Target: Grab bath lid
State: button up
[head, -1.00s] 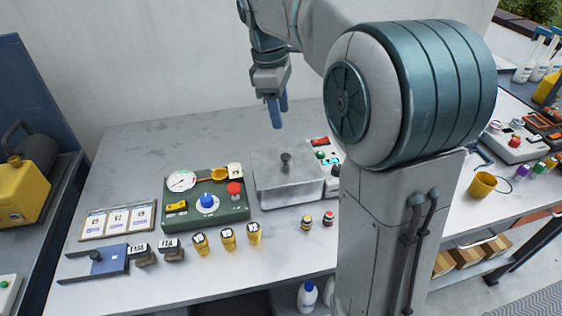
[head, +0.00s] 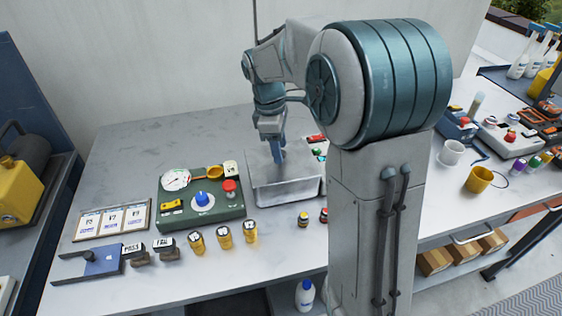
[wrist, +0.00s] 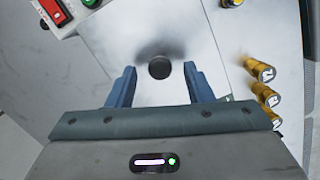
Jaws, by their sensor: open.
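The bath lid (head: 262,172) is the flat metal top of a square metal bath (head: 290,192) on the bench. In the wrist view the lid (wrist: 125,40) fills the middle, with its dark round knob (wrist: 159,67) lying between my two fingers and slightly beyond their tips. My gripper (head: 280,156) is over the lid in the head view and hides the knob there. In the wrist view my gripper (wrist: 158,82) is open, with a blue finger apart from the knob on each side.
A green panel (head: 225,207) with a gauge, blue knob and red button stands left of the bath. A red switch (wrist: 48,10) is beside the bath. The bench's back left is clear.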

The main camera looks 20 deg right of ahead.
jog(key=shift+s+d+f, duration=0.1)
jog(key=shift+d+f, duration=0.05)
jog(key=shift+f, duration=0.7)
grip_shut()
jog(key=shift+r, duration=0.15)
